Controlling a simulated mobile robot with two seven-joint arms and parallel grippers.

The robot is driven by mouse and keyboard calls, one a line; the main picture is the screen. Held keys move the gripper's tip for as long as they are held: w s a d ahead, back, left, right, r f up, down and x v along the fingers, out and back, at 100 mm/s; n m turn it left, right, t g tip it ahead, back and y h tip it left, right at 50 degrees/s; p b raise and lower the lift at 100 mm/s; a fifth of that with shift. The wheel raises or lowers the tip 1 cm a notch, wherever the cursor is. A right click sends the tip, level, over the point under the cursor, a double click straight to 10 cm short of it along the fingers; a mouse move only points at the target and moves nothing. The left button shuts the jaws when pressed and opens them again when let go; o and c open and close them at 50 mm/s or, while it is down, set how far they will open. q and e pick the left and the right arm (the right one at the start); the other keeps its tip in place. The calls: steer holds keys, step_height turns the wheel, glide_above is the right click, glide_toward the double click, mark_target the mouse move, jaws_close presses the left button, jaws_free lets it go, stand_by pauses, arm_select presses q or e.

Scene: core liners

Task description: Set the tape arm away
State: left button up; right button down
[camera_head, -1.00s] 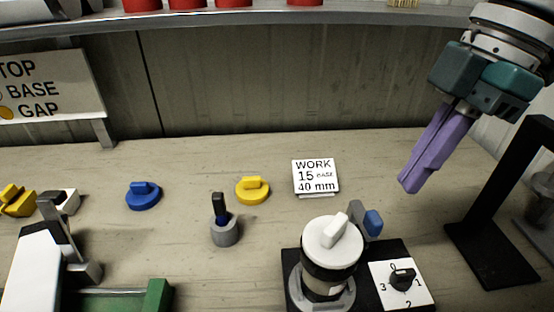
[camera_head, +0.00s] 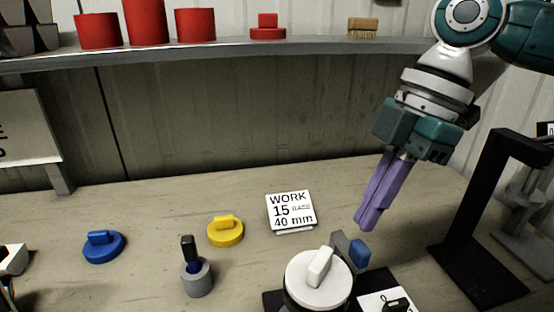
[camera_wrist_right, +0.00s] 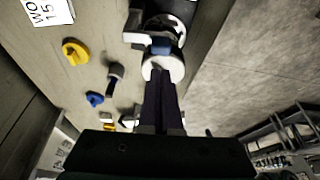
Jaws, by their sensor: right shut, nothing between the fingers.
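A round device with a white cap (camera_head: 318,280) stands at the bottom of the head view. Behind its right side is a grey upright piece (camera_head: 341,246) with a blue block (camera_head: 360,253); this may be the tape arm. My right gripper (camera_head: 367,222) is shut and empty, its purple fingers pointing down above and behind the blue block, apart from it. In the right wrist view, the fingers (camera_wrist_right: 162,78) overlap the white cap (camera_wrist_right: 174,66), with the blue block (camera_wrist_right: 161,47) just beyond. My left gripper is not in view.
A white WORK sign (camera_head: 291,211), a yellow knobbed disc (camera_head: 225,232), a blue one (camera_head: 104,247) and a grey cup with a dark handle (camera_head: 197,278) stand on the bench. A black stand (camera_head: 480,215) is at right. A shelf (camera_head: 250,48) with red items runs along the back.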

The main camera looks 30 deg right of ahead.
mark_target(341, 262)
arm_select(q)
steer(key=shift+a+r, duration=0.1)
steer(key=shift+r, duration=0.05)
arm_select(e)
steer(key=shift+x, duration=2.75)
